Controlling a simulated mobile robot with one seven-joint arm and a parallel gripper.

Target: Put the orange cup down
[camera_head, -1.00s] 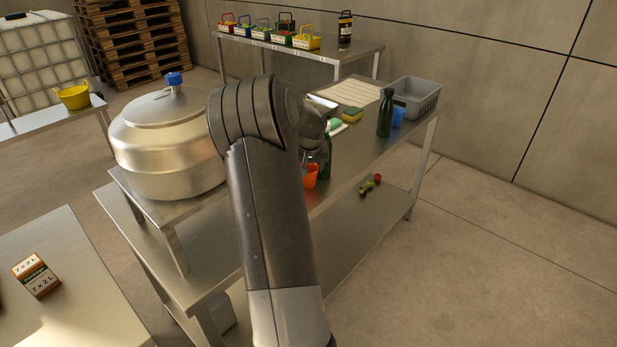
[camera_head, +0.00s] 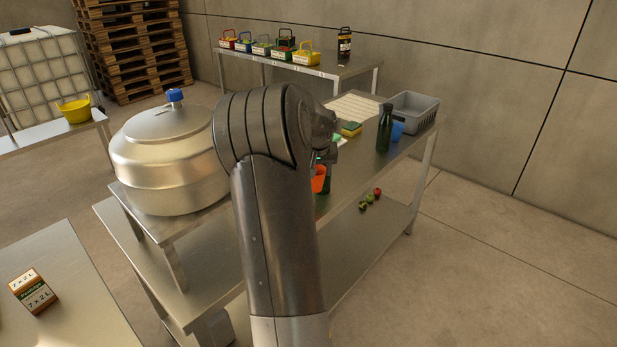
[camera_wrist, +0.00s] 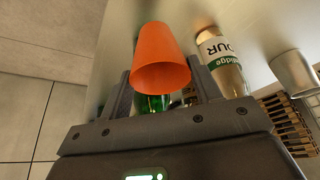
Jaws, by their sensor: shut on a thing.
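The orange cup (camera_wrist: 160,55) is between the two fingers of my gripper (camera_wrist: 163,88) in the wrist view, and the gripper is shut on it. In the head view the orange cup (camera_head: 319,179) shows just right of my arm, by the near long side of the steel table (camera_head: 350,170). My arm hides most of the gripper there. A green bottle (camera_wrist: 152,103) shows behind the cup in the wrist view. I cannot tell whether the cup touches the table.
A labelled container (camera_wrist: 222,62) stands close beside the right finger in the wrist view. Along the table are a sponge (camera_head: 351,129), a dark green bottle (camera_head: 384,130), a blue cup (camera_head: 398,130) and a grey crate (camera_head: 414,112). A large metal pot (camera_head: 170,160) stands at left.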

